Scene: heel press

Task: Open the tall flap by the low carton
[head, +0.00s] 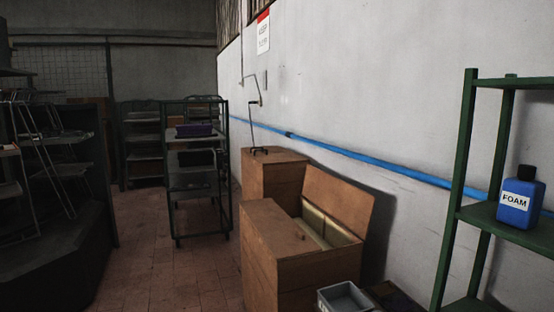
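A large brown carton (312,280) stands against the wall at the lower middle in the head view. A tall flap (338,203) on its right side stands up, leaning back towards the wall. A second flap (272,230) lies nearly flat over the left part of its top. Between them the top is open and a pale yellowish inside (325,231) shows. A second brown carton (274,176) stands just behind it, with its top shut. I cannot tell which of them the task calls low. Neither of my grippers is in view.
A grey open bin (346,298) sits in front of the large carton at the bottom edge. A green shelf (515,232) with a blue FOAM bottle (519,203) stands at right. A green rack (190,163) stands farther back. The tiled floor (170,275) at left is clear.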

